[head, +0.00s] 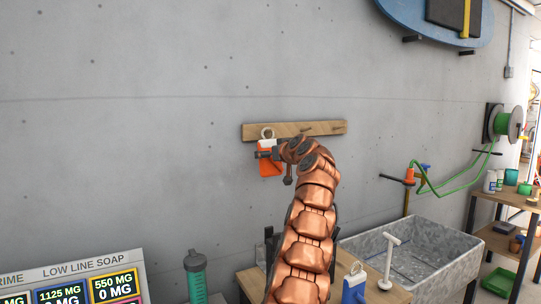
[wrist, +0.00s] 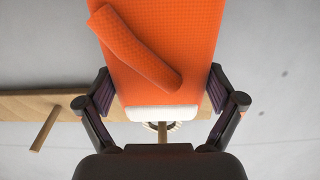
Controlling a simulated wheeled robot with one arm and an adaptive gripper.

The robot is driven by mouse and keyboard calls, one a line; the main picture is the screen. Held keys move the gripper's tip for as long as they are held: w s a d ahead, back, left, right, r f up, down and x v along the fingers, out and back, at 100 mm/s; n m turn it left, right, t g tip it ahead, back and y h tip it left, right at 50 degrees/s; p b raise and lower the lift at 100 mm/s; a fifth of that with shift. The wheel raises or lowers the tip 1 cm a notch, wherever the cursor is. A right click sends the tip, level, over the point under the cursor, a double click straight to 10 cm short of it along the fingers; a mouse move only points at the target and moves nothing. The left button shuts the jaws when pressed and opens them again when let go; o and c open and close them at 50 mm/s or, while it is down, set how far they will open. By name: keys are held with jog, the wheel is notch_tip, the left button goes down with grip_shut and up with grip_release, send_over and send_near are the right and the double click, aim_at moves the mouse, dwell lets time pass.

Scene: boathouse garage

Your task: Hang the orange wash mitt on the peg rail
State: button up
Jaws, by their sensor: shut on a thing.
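The orange wash mitt (head: 270,167) hangs in front of the left end of the wooden peg rail (head: 325,127) on the wall. In the wrist view the mitt (wrist: 190,50) shows its thumb, its white cuff and a pale ring (wrist: 149,127) at the cuff end. My gripper (head: 270,154) is shut on the mitt near the cuff, with one finger on each side; the gripper (wrist: 160,85) fills the lower wrist view. The ring overlaps a wooden peg; I cannot tell for sure whether the peg passes through it. Another peg (wrist: 45,130) is bare.
A grey trough sink (head: 440,262) stands at lower right, beside a bench with a blue item (head: 354,287) and a white T-shaped handle (head: 390,252). A green hose (head: 428,178) hangs by the wall. A teal bottle (head: 195,275) stands at lower left. The wall around the rail is clear.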

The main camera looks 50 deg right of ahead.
jog(key=o, duration=0.9)
jog(key=shift+o, duration=0.2)
jog(key=shift+s+a+r, duration=0.25)
jog(key=shift+s+r, duration=0.15)
jog(key=shift+s, duration=0.15)
jog(key=v, duration=1)
jog(key=shift+s, duration=0.35)
jog(key=shift+f, duration=0.15)
